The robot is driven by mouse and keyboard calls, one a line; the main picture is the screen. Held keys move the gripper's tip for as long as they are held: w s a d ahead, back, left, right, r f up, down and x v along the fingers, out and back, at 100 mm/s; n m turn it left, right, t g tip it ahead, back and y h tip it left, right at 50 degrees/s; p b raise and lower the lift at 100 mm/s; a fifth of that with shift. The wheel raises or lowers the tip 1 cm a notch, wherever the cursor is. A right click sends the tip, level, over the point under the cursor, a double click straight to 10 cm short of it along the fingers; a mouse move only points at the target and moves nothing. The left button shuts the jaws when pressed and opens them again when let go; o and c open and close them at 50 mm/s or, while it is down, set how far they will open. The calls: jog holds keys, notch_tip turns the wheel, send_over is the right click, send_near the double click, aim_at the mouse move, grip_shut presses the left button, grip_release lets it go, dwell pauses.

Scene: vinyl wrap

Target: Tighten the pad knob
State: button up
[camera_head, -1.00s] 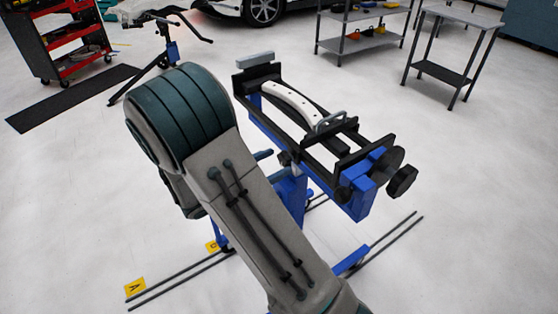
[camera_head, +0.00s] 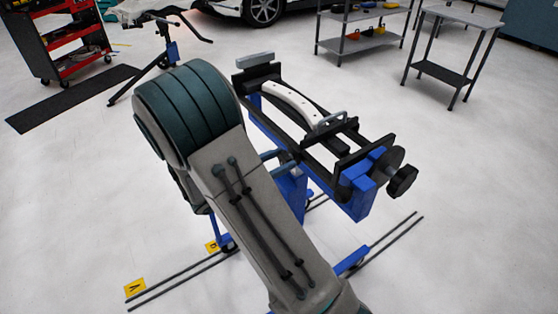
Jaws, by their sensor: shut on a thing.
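A blue and black clamping stand (camera_head: 358,205) holds a curved white part (camera_head: 291,103) with small holes, with a grey metal handle near its right end. My gripper (camera_head: 281,160) is mostly hidden behind my arm; only its blue-grey fingers show at the near side of the stand, below the black frame. They are shut on a small dark pad knob (camera_head: 288,157), which is partly covered and hard to make out. A larger black knob (camera_head: 403,181) stands out free at the stand's right end, apart from my gripper.
Floor rails (camera_head: 385,245) run beneath the stand, with yellow markers (camera_head: 135,288) at the left. A red tool cart (camera_head: 75,45), a black mat (camera_head: 70,98), a grey shelf (camera_head: 360,38) and a small table (camera_head: 455,45) stand farther back. The floor at right is clear.

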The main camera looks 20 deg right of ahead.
jog(key=m+b, duration=0.1)
jog(key=m, duration=0.1)
jog(key=m+b, duration=0.2)
jog(key=m, duration=0.1)
jog(key=shift+s+f, duration=0.1)
jog(key=shift+f, duration=0.1)
jog(key=m+b, duration=0.4)
jog(key=shift+f+m, duration=0.15)
jog(key=shift+m, duration=0.15)
jog(key=m+b, duration=0.4)
jog(key=shift+s+f+b, duration=0.1)
jog(key=shift+f+b, duration=0.05)
jog(key=shift+b, duration=0.2)
jog(key=m+b, duration=1.7)
jog(key=b, duration=0.4)
jog(key=shift+m+b, duration=0.3)
jog(key=shift+b, duration=0.1)
jog(key=shift+w+m, duration=0.2)
jog(key=shift+m, duration=2)
